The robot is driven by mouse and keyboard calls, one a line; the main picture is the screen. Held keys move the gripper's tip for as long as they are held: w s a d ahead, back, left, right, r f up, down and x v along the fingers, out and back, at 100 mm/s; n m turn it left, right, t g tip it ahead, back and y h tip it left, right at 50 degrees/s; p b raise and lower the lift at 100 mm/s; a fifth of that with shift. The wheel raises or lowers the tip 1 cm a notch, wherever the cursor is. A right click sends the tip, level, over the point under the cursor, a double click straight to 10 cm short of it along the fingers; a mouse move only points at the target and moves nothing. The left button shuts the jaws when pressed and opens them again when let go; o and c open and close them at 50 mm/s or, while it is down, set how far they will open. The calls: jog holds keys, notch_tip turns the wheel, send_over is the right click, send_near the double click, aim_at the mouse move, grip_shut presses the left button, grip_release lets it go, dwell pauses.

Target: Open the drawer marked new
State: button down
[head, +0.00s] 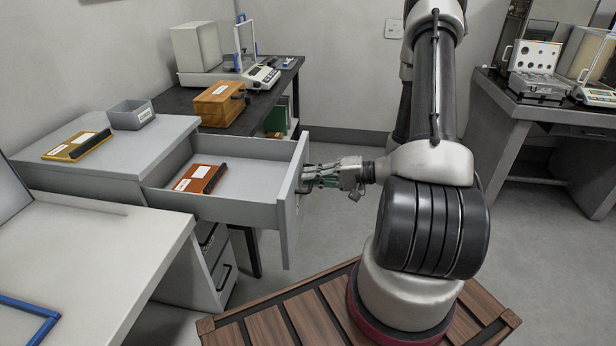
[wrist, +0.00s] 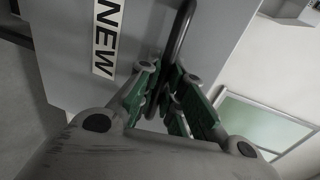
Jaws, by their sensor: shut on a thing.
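The grey drawer marked NEW (head: 240,208) is pulled well out of the white-topped cabinet (head: 115,165). An orange-red folder or book with a white label (head: 200,178) lies inside it. In the wrist view the NEW label (wrist: 106,38) shows on the drawer front, left of a dark bar handle (wrist: 180,32). My gripper (head: 308,178) is at the outer face of the drawer front. Its green-padded fingers, also in the wrist view (wrist: 172,100), are shut around the handle. The part of the handle between the fingers is mostly hidden.
A yellow folder (head: 78,146) and a grey labelled bin (head: 131,115) sit on the cabinet top. More closed drawers (head: 212,262) are below. A dark table (head: 270,108) with a balance is behind. A white table (head: 85,262) is at front left.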

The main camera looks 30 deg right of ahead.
jog(key=c, duration=1.5)
grip_release()
jog(key=shift+c, duration=0.2)
jog(key=shift+d, duration=0.1)
jog(key=v, duration=1.1)
jog(key=shift+s+d, duration=0.25)
jog(key=shift+d, duration=0.1)
